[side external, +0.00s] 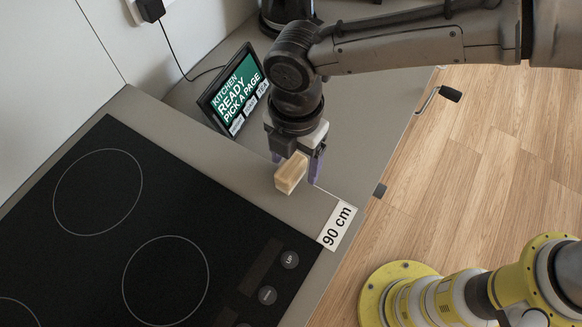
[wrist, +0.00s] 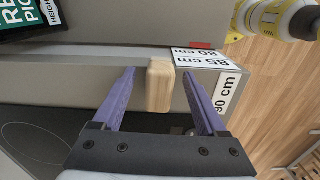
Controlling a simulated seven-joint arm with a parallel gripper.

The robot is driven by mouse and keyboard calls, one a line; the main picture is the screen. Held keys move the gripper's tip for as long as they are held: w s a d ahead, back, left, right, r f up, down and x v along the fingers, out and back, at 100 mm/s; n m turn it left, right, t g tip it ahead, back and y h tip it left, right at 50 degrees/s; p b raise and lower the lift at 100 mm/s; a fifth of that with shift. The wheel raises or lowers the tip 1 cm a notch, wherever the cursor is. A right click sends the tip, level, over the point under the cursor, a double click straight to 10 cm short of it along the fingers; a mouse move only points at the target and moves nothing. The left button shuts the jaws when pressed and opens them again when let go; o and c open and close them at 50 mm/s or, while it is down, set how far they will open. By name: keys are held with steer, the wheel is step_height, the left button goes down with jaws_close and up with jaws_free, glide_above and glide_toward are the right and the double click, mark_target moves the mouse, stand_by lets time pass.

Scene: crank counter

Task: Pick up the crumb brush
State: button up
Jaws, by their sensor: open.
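The crumb brush shows as a small, blocky, light-wood piece (side external: 291,173) on the grey counter, near the corner of the black hob. No bristles can be made out. My gripper (side external: 297,167) points down at the brush and is open; in the wrist view a gap shows on each side between the fingers (wrist: 159,74) and the wood.
A tablet screen (side external: 236,91) stands close behind my gripper. The black hob (side external: 100,215) lies to the left. A "90 cm" label (side external: 338,226) marks the counter edge. A crank handle (side external: 450,94) sticks out over the floor. A yellow-and-white arm (side external: 440,300) stands at lower right.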

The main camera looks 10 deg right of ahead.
jaws_close()
steer(key=shift+r, duration=0.15)
